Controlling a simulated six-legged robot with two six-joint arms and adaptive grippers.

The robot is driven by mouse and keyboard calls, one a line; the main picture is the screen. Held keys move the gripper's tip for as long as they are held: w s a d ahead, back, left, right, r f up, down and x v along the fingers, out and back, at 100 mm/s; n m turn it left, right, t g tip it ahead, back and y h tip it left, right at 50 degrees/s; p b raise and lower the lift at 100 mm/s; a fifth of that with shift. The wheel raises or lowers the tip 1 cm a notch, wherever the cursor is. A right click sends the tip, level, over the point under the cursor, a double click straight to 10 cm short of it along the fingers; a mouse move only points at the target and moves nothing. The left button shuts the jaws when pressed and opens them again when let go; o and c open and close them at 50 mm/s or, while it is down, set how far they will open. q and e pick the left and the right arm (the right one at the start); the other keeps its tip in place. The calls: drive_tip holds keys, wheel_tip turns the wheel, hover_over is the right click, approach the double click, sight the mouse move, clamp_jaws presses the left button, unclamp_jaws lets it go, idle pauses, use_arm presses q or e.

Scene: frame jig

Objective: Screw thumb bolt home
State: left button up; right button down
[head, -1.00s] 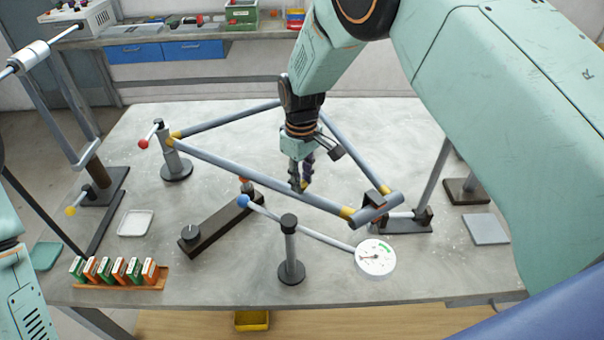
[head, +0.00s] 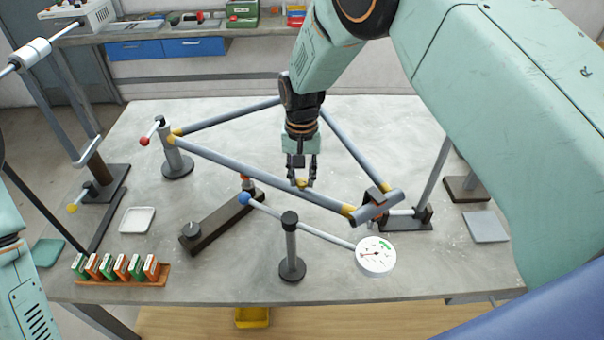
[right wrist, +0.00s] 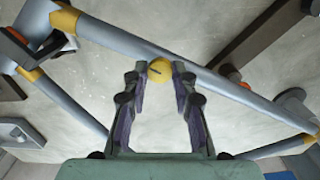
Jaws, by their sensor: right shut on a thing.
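My right gripper (head: 301,181) points down over the long front tube of the grey frame (head: 250,180). Its fingers are shut on a yellow round knob, the thumb bolt (head: 301,183). In the right wrist view the thumb bolt (right wrist: 160,70) sits between the two fingertips (right wrist: 160,75), right beside the frame tube (right wrist: 210,78). A dark slot line shows on its face. How deep its shank sits is hidden. The frame has yellow joints at its corners and is held by stands on the table. My left gripper is not seen; only part of my left arm shows at the left edge.
A dial gauge (head: 376,256) on a rod with a blue ball stands in front of the frame. A dark bar (head: 215,222) lies left of it. A white tray (head: 137,221) and a rack of small boxes (head: 120,268) are at the left front. A grey plate (head: 486,227) lies at right.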

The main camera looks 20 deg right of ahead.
sight(302, 181)
drive_tip(key=m, duration=0.5)
drive_tip(key=shift+w+r+m, duration=0.15)
drive_tip(key=shift+m, duration=2.35)
drive_tip(key=shift+w, duration=0.1)
drive_tip(key=c, duration=1.4)
unclamp_jaws()
drive_tip(key=o, duration=0.3)
drive_tip(key=shift+d, duration=0.1)
drive_tip(key=shift+o, duration=0.2)
wheel_tip(302, 181, up, 12)
